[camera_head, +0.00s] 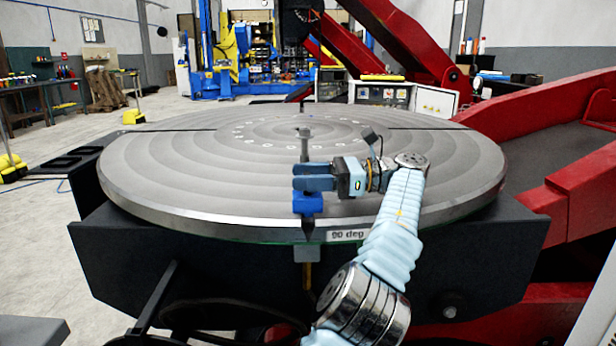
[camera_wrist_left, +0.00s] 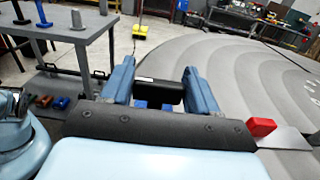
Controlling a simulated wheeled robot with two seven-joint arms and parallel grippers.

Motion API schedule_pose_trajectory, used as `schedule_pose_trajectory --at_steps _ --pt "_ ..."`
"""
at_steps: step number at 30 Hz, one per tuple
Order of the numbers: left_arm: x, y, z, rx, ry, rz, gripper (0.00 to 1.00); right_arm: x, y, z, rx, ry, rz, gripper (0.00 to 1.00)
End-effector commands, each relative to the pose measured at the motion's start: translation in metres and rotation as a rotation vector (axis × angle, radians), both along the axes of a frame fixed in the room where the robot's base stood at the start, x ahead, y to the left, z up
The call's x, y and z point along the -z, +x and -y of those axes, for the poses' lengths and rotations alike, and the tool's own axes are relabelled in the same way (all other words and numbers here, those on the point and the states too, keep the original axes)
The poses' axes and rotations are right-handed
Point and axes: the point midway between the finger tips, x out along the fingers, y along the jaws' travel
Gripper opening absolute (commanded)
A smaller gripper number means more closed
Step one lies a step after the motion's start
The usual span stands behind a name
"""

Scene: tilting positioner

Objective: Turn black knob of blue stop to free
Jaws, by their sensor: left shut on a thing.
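The blue stop (camera_head: 308,203) sits at the near rim of the big grey round table (camera_head: 170,190), by a slot in its edge. My left gripper (camera_head: 300,177) is just above the stop, with its blue fingers pointing left in the head view. In the left wrist view, the black knob (camera_wrist_left: 167,92) lies crosswise between the two blue fingers of my left gripper (camera_wrist_left: 163,85), which is shut on it. A bit of the blue stop (camera_wrist_left: 150,105) shows below the knob. In the head view the fingers hide the knob. My right gripper is in neither view.
A "90 deg" label (camera_head: 348,235) is on the table's rim, right of the stop. A grey post (camera_head: 304,145) shows just behind the gripper. A red block (camera_wrist_left: 262,127) is at the right in the wrist view. The tabletop's left side is clear.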

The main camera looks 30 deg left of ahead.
Motion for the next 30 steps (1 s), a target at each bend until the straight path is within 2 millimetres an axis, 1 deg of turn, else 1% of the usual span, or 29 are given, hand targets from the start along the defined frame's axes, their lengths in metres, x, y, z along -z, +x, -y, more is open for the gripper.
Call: schedule_pose_trajectory --at_steps 6,7,9,11,20,23,26,29,30 --pt "0.000 0.000 0.000 -0.001 -0.001 -0.002 0.29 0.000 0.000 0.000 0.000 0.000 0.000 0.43" --pt "0.000 0.000 0.000 -0.001 -0.001 -0.002 0.62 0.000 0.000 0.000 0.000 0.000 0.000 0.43" --pt "0.000 0.000 0.000 -0.001 -0.001 -0.002 0.73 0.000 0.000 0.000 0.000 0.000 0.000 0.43" --pt "0.000 0.000 0.000 -0.001 -0.001 -0.002 0.81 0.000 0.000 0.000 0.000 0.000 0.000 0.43" --pt "-0.001 0.000 0.000 -0.001 -0.001 -0.001 0.81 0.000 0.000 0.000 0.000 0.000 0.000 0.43" --pt "-0.006 0.000 -0.001 -0.004 -0.001 0.003 0.81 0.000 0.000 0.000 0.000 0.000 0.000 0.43" --pt "-0.016 0.000 -0.002 -0.006 0.000 0.006 0.81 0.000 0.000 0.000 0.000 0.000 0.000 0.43" --pt "-0.031 0.000 0.000 -0.001 0.007 0.003 0.81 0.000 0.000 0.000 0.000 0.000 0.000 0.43" --pt "-0.041 -0.007 0.005 0.002 0.001 0.004 0.81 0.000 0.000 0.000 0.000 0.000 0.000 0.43"
